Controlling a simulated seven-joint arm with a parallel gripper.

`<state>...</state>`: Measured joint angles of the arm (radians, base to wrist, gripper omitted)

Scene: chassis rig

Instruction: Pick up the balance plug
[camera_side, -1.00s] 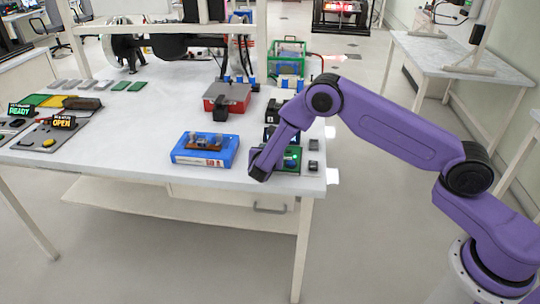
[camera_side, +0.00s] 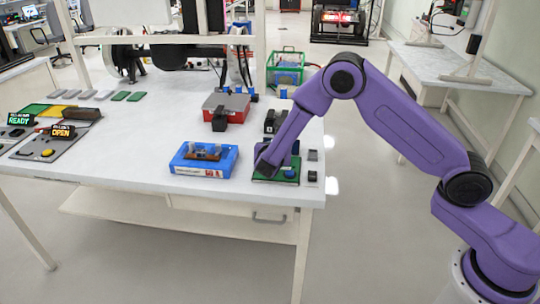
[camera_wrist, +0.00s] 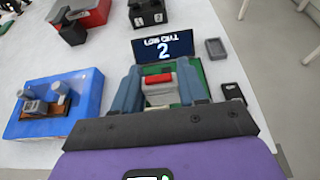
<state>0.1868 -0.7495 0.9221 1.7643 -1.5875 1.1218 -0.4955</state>
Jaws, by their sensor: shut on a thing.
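The balance plug, seemingly the pale grey block with a red bar on top (camera_wrist: 158,80), sits between the two blue-grey fingers of my gripper (camera_wrist: 160,88) in the wrist view. My gripper is shut on it. It is over a green board (camera_wrist: 205,82) with a dark "LOW CELL 2" display (camera_wrist: 163,47) behind. In the side view my gripper (camera_side: 268,168) is low at the green board (camera_side: 288,179) near the table's right front edge. The plug's lower part is hidden, so I cannot tell whether it is clear of the board.
A blue tray (camera_side: 181,157) with a brown and metal part stands left of the board. A red box (camera_side: 240,101) and a black unit (camera_side: 275,120) are behind. Small dark blocks (camera_side: 312,176) lie at the right edge.

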